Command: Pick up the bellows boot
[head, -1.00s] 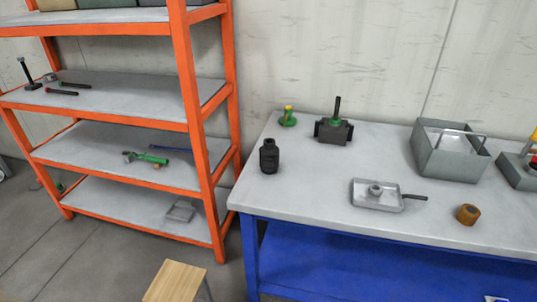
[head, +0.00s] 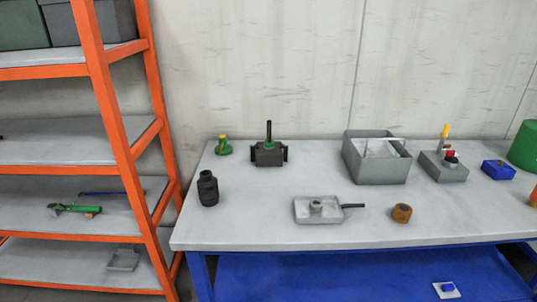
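The bellows boot is most likely the black ribbed upright piece (head: 208,188) near the left end of the workbench (head: 240,236). It stands alone on the grey top, with free space around it. Neither of my grippers shows in the head view, so whether they are open or shut is hidden.
An orange shelf rack (head: 120,130) stands left of the bench. Behind the black piece are a green and yellow part (head: 223,147) and a dark block (head: 268,157). A grey tray (head: 332,218), a brown cylinder (head: 401,213) and a grey bin (head: 378,170) are to its right.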

